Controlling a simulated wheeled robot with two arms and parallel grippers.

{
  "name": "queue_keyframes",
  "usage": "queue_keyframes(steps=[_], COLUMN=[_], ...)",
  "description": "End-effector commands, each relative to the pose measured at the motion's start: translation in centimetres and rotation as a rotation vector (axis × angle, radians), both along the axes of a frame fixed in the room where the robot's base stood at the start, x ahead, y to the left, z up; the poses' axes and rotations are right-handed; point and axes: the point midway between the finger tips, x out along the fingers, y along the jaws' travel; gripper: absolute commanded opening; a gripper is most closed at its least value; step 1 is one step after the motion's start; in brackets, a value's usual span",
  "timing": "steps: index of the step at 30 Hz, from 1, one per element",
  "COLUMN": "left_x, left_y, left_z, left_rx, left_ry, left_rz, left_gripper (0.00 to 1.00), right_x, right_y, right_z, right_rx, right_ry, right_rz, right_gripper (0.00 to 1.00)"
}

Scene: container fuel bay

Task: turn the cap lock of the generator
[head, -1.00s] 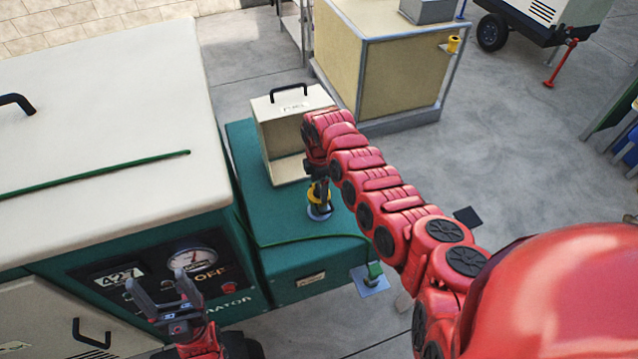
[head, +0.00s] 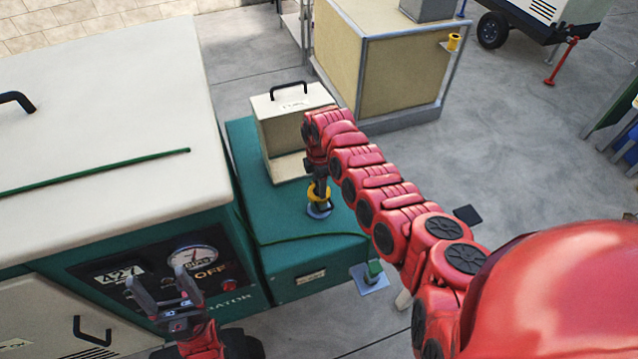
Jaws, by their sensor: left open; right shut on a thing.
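The generator (head: 110,130) fills the left side, with a white top and a dark panel bearing a gauge (head: 192,256), the number 427 and the word OFF. Its green tank (head: 305,258) stands to the right of the panel. On the tank's top is the yellow cap lock (head: 320,196) over a grey-blue round base. My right gripper (head: 318,190) points down from above and is shut on the cap lock; its fingertips are partly hidden. My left gripper (head: 166,296) is open and empty in front of the panel, its two fingers apart.
A cream box with a black handle (head: 290,110) stands on the tank just behind the cap lock. A green cable (head: 315,238) crosses the tank top. A beige cabinet (head: 400,75) stands behind. Open concrete floor (head: 530,140) lies to the right.

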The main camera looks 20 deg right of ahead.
Motion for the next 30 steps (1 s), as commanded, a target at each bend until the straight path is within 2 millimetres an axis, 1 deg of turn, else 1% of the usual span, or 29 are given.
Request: queue_keyframes(steps=[7, 14, 20, 30], left_x=[0.0, 0.0, 0.0, 0.0], left_y=[0.0, 0.0, 0.0, 0.0], left_z=[-0.4, -1.4, -3.0, -6.8], left_rx=[0.000, 0.000, 0.000, 0.000], left_ry=[0.000, 0.000, 0.000, 0.000], left_rz=[0.000, 0.000, 0.000, 0.000], left_gripper=[0.74, 0.74, 0.74, 0.74], right_x=[0.1, 0.2, 0.1, 0.2], right_y=[0.0, 0.0, 0.0, 0.0], right_z=[-0.1, -0.2, -0.5, -0.5], right_rx=[0.000, 0.000, 0.000, 0.000], right_ry=[-0.003, -0.006, -0.005, -0.007], right_rz=[-0.076, -0.246, -0.434, -0.757], right_gripper=[0.07, 0.07, 0.07, 0.07])
